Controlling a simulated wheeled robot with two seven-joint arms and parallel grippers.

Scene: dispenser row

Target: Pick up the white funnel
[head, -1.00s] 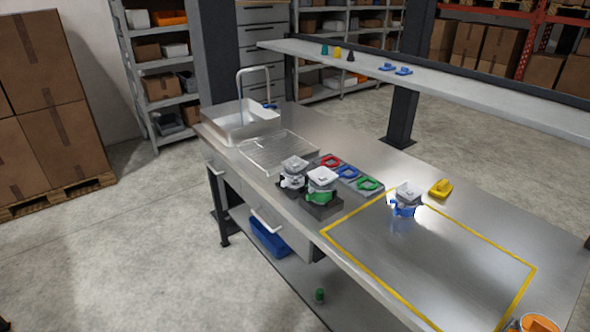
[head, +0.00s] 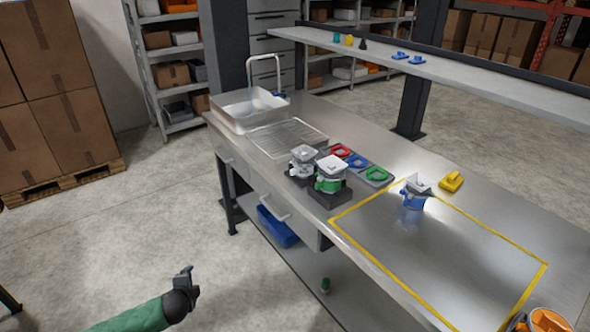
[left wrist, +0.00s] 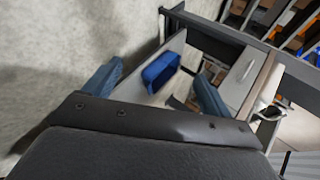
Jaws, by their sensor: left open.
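No loose white funnel stands out clearly. Whitish square funnel-like tops sit on the white dispenser (head: 301,168), the green dispenser (head: 330,184) and the blue dispenser (head: 413,201). The top on the blue one (head: 418,184) looks pale and flared; I cannot tell which is the white funnel. My left gripper (head: 188,280) is low at the lower left in the head view, in front of the bench and well away from the dispensers. In the left wrist view its blue fingers (left wrist: 155,88) are spread apart with nothing between them.
The steel bench (head: 455,262) has a yellow-outlined area. Red, blue and green holders (head: 358,163) lie behind the dispensers. A yellow object (head: 451,181) lies at the back. A raised shelf (head: 480,80) overhangs behind. A blue bin (left wrist: 160,71) sits under the bench.

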